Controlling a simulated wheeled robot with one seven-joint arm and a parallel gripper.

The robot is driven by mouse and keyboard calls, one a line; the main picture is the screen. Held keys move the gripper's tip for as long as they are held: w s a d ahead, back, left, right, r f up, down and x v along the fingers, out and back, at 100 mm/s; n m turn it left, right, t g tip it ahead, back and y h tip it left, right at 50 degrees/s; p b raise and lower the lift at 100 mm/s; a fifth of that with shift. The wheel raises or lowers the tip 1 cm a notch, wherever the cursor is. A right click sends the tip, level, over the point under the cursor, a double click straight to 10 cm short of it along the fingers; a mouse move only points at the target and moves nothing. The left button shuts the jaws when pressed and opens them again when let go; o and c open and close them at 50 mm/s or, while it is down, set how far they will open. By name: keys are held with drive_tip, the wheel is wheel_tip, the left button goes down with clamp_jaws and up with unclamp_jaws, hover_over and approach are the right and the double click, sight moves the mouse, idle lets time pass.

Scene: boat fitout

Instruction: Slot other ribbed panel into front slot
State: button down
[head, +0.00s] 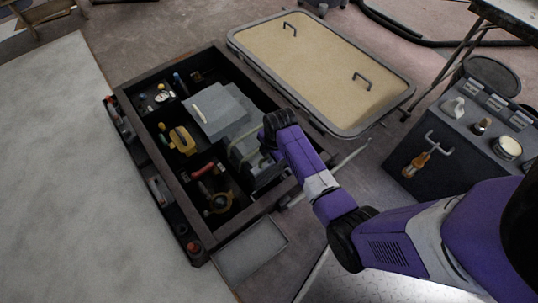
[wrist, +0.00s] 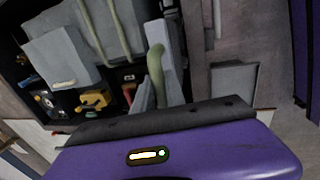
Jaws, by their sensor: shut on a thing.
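In the head view, a grey ribbed panel (head: 243,147) with a greenish rib stands in the right part of the dark open box, by my gripper (head: 262,172). In the wrist view, grey panel surfaces with pale green ribs (wrist: 157,72) rise just beyond the purple and black gripper body. My gripper is shut on a ribbed panel; its fingertips are mostly hidden by the arm and the panel. A larger grey block (head: 220,109) with a pale handle-like strip lies beside it, also in the wrist view (wrist: 62,57). The front slot cannot be made out.
The box frame (head: 150,175) surrounds compartments with a yellow tool (head: 182,140) and a red-handled tool (head: 205,170). A tan lid with two handles (head: 310,65) lies behind. A grey tray (head: 250,250) sits in front. A grey cabinet (head: 450,165) stands right.

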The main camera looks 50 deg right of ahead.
drive_tip(key=b, duration=0.5)
hover_over(271, 176)
drive_tip(key=w, duration=0.1)
wheel_tip(271, 176, down, 6)
drive_tip(key=shift+w+d+f+b, duration=0.1)
drive_tip(key=shift+d+f+b, duration=0.05)
drive_tip(key=shift+f+b, duration=0.2)
drive_tip(key=shift+w+d+f+b, duration=0.1)
drive_tip(key=shift+f+b, duration=0.15)
drive_tip(key=shift+f, duration=0.15)
drive_tip(key=shift+d+p, duration=0.1)
drive_tip(key=shift+p, duration=0.2)
drive_tip(key=shift+f, duration=0.15)
drive_tip(key=shift+f+b, duration=5.7)
drive_tip(key=shift+f, duration=2.15)
drive_tip(key=c, duration=1.3)
unclamp_jaws()
drive_tip(key=shift+s+r, duration=0.1)
drive_tip(key=shift+s+a+r+p, duration=0.1)
drive_tip(key=shift+s+r+p, duration=0.1)
drive_tip(key=shift+r+p, duration=0.85)
drive_tip(key=shift+s+a+r+p, duration=0.15)
drive_tip(key=shift+r+p, duration=0.5)
drive_tip(key=shift+r, duration=0.85)
drive_tip(key=shift+s+d+r+p, duration=0.1)
drive_tip(key=shift+s+r+p, duration=0.15)
drive_tip(key=shift+r+p, duration=0.8)
